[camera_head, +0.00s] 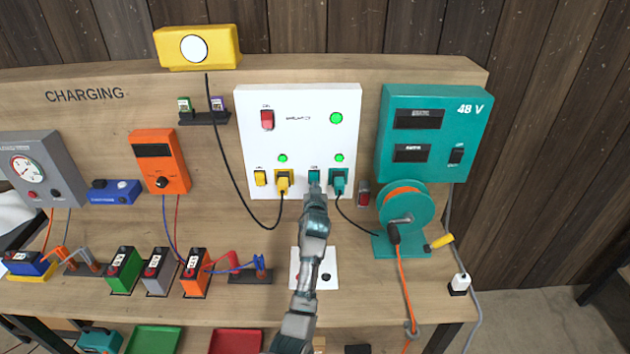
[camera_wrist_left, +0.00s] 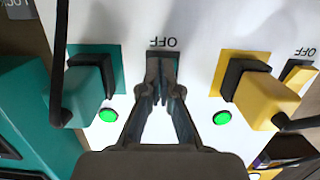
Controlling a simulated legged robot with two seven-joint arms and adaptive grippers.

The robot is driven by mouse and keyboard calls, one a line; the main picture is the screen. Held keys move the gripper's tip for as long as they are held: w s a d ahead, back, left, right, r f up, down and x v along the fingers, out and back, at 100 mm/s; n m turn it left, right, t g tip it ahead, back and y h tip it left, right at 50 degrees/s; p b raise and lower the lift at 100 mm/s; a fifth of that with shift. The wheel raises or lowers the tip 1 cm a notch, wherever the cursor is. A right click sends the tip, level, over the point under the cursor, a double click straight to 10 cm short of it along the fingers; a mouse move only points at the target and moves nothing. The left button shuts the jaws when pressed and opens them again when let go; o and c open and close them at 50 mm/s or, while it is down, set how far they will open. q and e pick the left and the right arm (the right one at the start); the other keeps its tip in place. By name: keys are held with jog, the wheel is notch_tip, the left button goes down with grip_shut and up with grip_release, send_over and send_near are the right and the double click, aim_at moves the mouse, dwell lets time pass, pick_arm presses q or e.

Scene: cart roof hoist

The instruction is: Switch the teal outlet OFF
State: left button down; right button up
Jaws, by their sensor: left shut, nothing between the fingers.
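The white outlet panel (camera_head: 298,140) stands upright at the back of the bench. Its teal rocker switch (camera_head: 314,175) sits left of the teal plug (camera_head: 339,183), which is in its socket. The green lamp (camera_head: 339,158) above that plug is lit. My left gripper (camera_head: 314,189) is shut and empty, its tips at the teal switch. In the left wrist view the closed fingertips (camera_wrist_left: 161,92) overlap the lower part of the teal switch (camera_wrist_left: 163,60), beside the upside-down "OFF" label. I cannot tell whether they touch. My right gripper is not in view.
The yellow plug (camera_wrist_left: 265,98) and its lit green lamp (camera_wrist_left: 221,118) are close beside the fingers. A black cable (camera_head: 355,222) runs from the teal plug towards the teal reel (camera_head: 406,210). A red switch (camera_head: 267,120) is higher on the panel.

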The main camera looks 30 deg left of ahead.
pick_arm(q)
jog(key=shift+w+a, duration=0.1)
jog(key=shift+a, duration=0.2)
jog(key=p+v, duration=0.5)
jog(key=v, duration=0.2)
dwell(0.4)
dwell(0.4)
